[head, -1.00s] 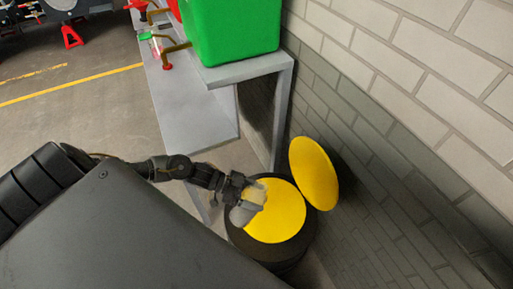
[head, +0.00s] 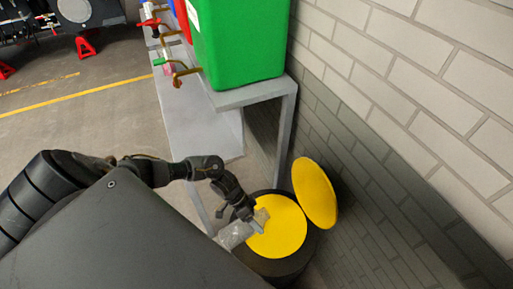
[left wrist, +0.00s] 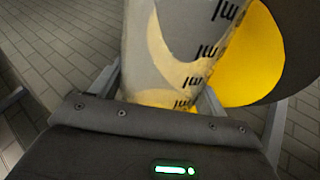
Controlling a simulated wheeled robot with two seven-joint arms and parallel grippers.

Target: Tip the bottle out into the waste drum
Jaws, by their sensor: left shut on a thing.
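My left gripper (head: 246,214) is shut on the bottle (head: 234,235), a clear greyish one. The bottle is tilted, with one end over the drum's yellow top area and the other beyond its left rim. In the left wrist view the bottle (left wrist: 165,45), marked with "ml", stands between the fingers of my left gripper (left wrist: 190,105). Yellow shows through its wall; I cannot tell how much liquid is in it. The waste drum (head: 276,266) is black with a round yellow area on top, and its yellow lid (head: 315,193) stands raised on the wall side. My right gripper is out of view.
A grey shelf unit (head: 255,94) stands behind the drum, holding a green container (head: 237,45) and others with brass taps. A brick wall (head: 430,120) is close on the right. Open floor (head: 85,130) lies to the left.

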